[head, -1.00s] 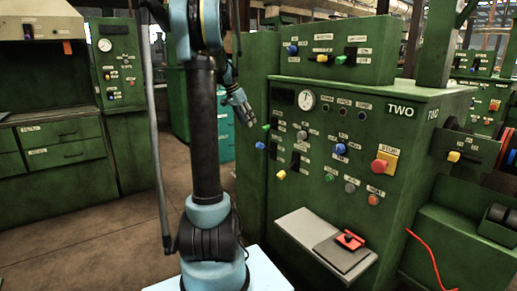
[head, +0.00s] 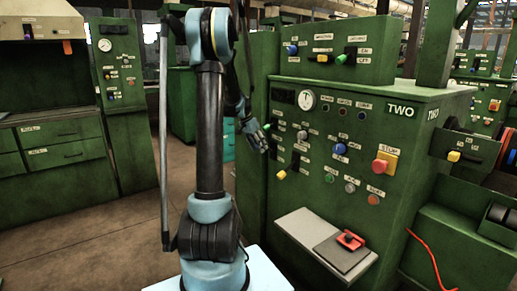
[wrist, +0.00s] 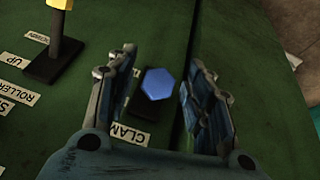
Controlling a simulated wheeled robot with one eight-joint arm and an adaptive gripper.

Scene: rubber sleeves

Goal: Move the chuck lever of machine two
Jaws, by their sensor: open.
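Machine two (head: 345,110) is the green cabinet marked TWO. My gripper (head: 257,139) is at the left edge of its front panel. In the wrist view my gripper (wrist: 160,72) is open, with one finger on each side of a blue hexagonal knob (wrist: 158,84) on a dark base. A label reading "CLAM…" is beside this knob, partly cut off by the gripper. No label reading "chuck" is legible. The fingers do not appear to touch the knob; depth is hard to judge. In the head view my gripper covers this part of the panel.
A yellow lever (wrist: 66,22) stands at the wrist view's upper left, near labels "UP" and "ROLLER…". The panel also carries a blue knob (head: 340,149), a yellow knob (head: 281,174) and a red stop button (head: 380,166). A grey shelf (head: 342,254) juts out below.

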